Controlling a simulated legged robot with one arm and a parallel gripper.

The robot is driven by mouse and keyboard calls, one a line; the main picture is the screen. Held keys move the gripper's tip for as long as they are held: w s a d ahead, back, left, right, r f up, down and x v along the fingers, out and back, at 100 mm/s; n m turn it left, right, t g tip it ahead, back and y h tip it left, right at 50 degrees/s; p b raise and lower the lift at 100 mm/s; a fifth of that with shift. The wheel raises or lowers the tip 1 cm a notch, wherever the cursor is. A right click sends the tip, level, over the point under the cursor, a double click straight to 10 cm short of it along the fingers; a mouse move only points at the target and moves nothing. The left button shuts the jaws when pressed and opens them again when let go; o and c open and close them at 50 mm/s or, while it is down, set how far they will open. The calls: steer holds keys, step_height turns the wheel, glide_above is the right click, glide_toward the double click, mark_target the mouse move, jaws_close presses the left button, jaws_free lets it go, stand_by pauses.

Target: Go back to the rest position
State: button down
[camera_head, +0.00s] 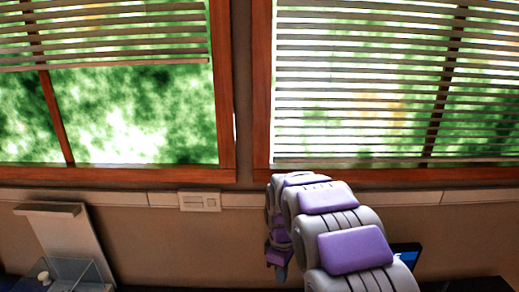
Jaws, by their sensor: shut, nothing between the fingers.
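My arm, grey with purple pads, rises from the bottom edge right of centre and bends down at its far end. My gripper (281,271) hangs at that far end, pointing down, small and partly hidden by the arm's own links. It is shut and holds nothing. It appears in front of the brown wall below the windows, with no object seen touching it.
Two wood-framed windows (243,80) with blinds fill the upper view. A white wall box (199,201) sits on the trim. A pale stand (60,235) with a clear panel (77,272) is at lower left. A dark screen (407,254) shows partly behind my arm.

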steer(key=s+d+r+m, duration=0.3)
steer(key=s, duration=0.5)
steer(key=s+d+r+m, duration=0.3)
steer(key=s+r, duration=0.1)
steer(key=s, duration=0.4)
steer(key=s+d+f+m+g, duration=0.1)
steer(key=s+m, duration=0.5)
steer(key=s, duration=1.4)
steer(key=shift+s+d+m+b, duration=0.25)
steer(key=shift+d+m+b, duration=0.15)
steer(key=shift+d, duration=0.1)
